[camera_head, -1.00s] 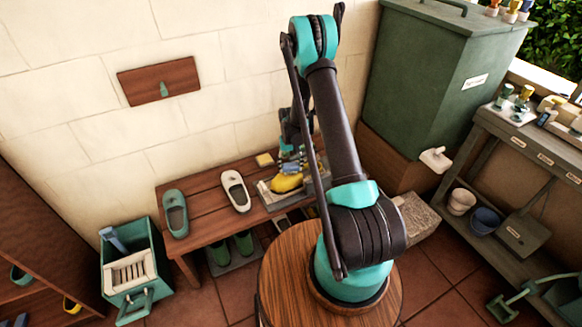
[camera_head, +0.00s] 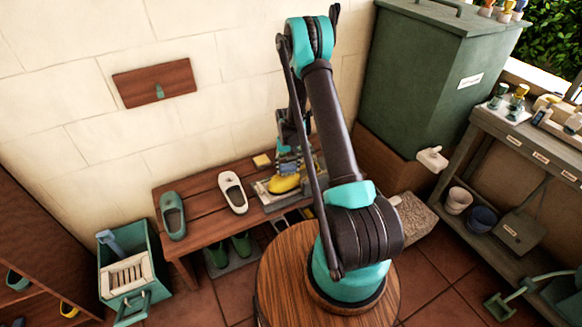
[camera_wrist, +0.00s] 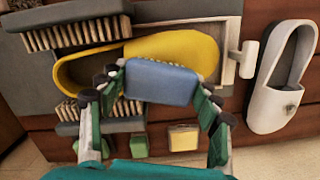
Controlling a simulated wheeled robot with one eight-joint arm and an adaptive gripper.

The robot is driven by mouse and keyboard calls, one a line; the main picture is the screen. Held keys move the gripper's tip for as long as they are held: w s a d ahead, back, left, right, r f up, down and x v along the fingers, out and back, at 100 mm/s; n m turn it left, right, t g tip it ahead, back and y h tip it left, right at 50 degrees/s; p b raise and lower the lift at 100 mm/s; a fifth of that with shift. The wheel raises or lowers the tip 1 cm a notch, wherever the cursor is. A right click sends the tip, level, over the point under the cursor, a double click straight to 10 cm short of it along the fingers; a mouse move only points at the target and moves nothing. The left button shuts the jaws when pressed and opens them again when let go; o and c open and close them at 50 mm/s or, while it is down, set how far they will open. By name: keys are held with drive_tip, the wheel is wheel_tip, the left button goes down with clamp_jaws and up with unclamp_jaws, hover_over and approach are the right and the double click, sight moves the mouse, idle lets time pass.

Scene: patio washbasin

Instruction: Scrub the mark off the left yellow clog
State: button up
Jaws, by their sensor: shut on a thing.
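The yellow clog (camera_wrist: 185,45) lies in a grey tray with brushes (camera_wrist: 232,20) on the bench. It also shows in the head view (camera_head: 284,184), below my gripper (camera_head: 290,165). My gripper (camera_wrist: 160,85) is shut on a blue block (camera_wrist: 160,82), perhaps a sponge. The block is over the clog's near side in the wrist view and hides part of it. I cannot tell whether they touch. No mark shows on the visible yellow surface.
Bristle brushes (camera_wrist: 75,35) flank the clog. A white clog (camera_head: 233,192) with a dark spot and a teal clog (camera_head: 173,215) stand on the wooden bench (camera_head: 204,206). A small yellow block (camera_wrist: 183,138) lies close by. A green bin (camera_head: 420,80) stands right.

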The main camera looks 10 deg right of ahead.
drive_tip(key=shift+s+a, duration=0.1)
drive_tip(key=shift+a, duration=0.15)
drive_tip(key=shift+w+d+f, duration=0.1)
drive_tip(key=shift+w+d, duration=0.15)
drive_tip(key=shift+d, duration=0.45)
drive_tip(key=shift+w+d, duration=0.2)
drive_tip(key=shift+d, duration=0.5)
drive_tip(key=shift+r, duration=2.5)
